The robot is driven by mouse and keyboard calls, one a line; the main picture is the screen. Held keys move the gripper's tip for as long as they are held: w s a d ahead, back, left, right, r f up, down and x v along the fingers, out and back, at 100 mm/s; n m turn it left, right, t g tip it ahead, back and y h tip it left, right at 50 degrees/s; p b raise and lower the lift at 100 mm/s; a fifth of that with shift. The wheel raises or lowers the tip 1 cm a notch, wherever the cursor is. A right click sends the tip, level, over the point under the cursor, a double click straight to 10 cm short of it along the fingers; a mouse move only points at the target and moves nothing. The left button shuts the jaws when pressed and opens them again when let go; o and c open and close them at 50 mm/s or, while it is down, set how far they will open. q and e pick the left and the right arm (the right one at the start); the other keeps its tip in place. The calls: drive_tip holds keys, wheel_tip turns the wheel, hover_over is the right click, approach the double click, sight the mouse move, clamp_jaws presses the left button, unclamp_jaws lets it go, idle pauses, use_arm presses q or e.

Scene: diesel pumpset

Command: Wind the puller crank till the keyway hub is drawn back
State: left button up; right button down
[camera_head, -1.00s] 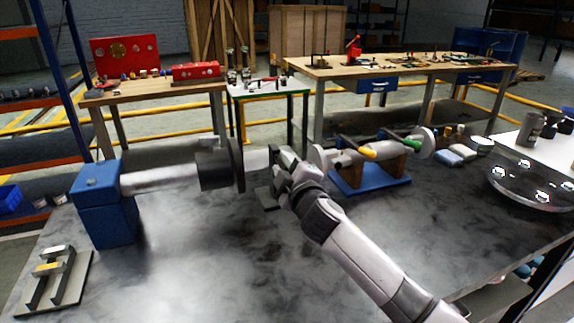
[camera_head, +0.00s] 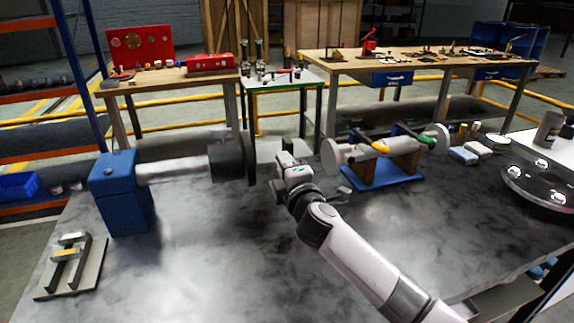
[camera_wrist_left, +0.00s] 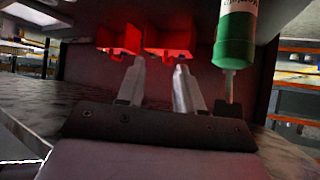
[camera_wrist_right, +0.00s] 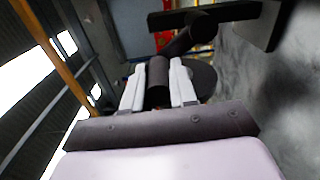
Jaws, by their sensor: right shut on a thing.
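My right gripper (camera_head: 288,160) is at the middle of the bench, just right of a dark round flange (camera_head: 232,158). In the right wrist view my right gripper (camera_wrist_right: 159,82) is shut on a dark cylindrical grip (camera_wrist_right: 158,78), apparently the crank handle. A dark arm and bar (camera_wrist_right: 215,16) lie beyond it, with a dark disc (camera_wrist_right: 203,82) behind. The flange sits on a pale shaft from a blue block (camera_head: 120,190). I cannot tell which part is the keyway hub.
A blue stand (camera_head: 385,172) with a pale roller and yellow and green handles is right of my gripper. A round dark tray (camera_head: 540,190) lies far right. A small grey fixture (camera_head: 72,265) is front left. The front middle bench is clear. A green bottle-like thing (camera_wrist_left: 236,38) hangs near my left gripper.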

idle(0.3)
drive_tip(key=c, duration=0.9)
unclamp_jaws()
drive_tip(key=shift+s, duration=0.15)
drive_tip(key=v, duration=0.7)
drive_tip(key=shift+p, duration=0.4)
